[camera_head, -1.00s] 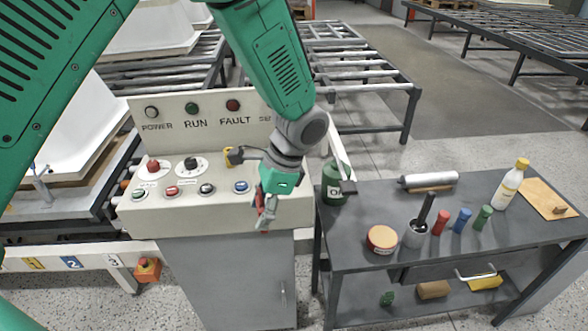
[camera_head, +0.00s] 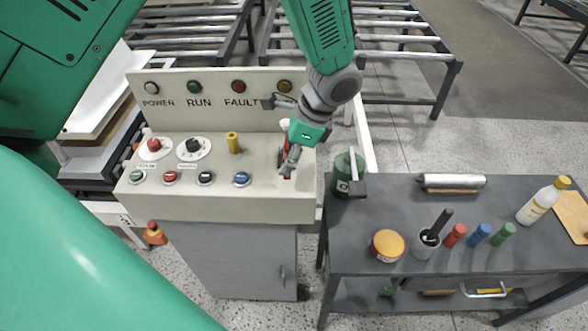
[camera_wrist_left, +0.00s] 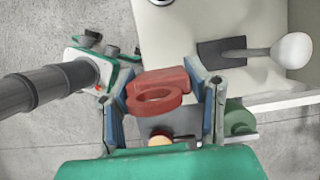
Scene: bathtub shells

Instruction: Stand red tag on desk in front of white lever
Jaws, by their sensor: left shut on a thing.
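My left gripper (camera_head: 290,162) is over the right end of the control desk (camera_head: 262,181). It is shut on the red tag, a red piece with a ring, seen between the fingers in the left wrist view (camera_wrist_left: 158,97). In the head view the tag is mostly hidden by the fingers. The white lever (camera_wrist_left: 292,50) shows in the wrist view with a dark plate at its base, to the right of the tag. In the head view only a bit of the lever (camera_head: 285,124) shows behind the gripper. I cannot tell whether the tag touches the desk.
Roller conveyors lie behind.

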